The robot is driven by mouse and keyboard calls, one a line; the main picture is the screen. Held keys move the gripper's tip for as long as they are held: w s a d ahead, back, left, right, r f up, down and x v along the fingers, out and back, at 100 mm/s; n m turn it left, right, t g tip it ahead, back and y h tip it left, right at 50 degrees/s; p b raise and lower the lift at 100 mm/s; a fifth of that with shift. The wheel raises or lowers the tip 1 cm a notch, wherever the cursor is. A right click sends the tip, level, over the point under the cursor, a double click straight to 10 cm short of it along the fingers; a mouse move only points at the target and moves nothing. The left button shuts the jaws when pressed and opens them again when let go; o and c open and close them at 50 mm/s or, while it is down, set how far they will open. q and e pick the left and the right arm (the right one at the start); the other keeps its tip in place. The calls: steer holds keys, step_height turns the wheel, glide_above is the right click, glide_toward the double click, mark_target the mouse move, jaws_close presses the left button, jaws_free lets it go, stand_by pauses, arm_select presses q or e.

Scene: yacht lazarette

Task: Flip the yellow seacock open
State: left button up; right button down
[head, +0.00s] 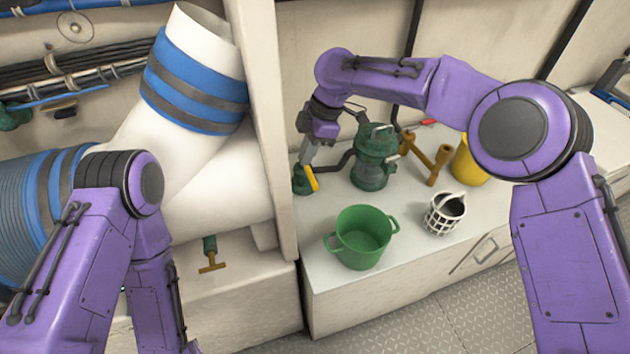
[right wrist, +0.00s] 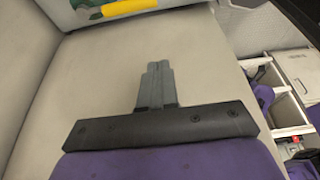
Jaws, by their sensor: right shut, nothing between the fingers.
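The seacock's yellow handle (head: 312,178) is on a small dark green valve body (head: 301,184) at the left end of the white counter, near the partition. The handle looks steep, tilted slightly in the head view. My right gripper (head: 306,158) is just above the handle, shut and empty. In the right wrist view the yellow handle (right wrist: 128,6) lies across the top edge, in front of green metal, beyond the shut fingertips (right wrist: 158,68). Whether the fingers touch the handle I cannot tell. My left arm shows at the lower left of the head view; its gripper is out of frame.
A green strainer housing (head: 375,160) with a hose stands right of the seacock. A green bucket (head: 362,240), a white basket (head: 444,214) and a yellow container (head: 467,163) are on the counter (head: 395,275). The partition (head: 268,110) and thick white pipe bound the left side.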

mark_target(309, 175)
steer(key=p+x, duration=0.2)
steer(key=x, duration=0.8)
steer(key=d, duration=0.1)
steer(key=w+d+p, duration=0.1)
steer(key=d, duration=0.1)
steer(key=shift+w+d+f, duration=0.25)
steer(key=shift+d+f, duration=0.1)
steer(key=shift+a, duration=0.1)
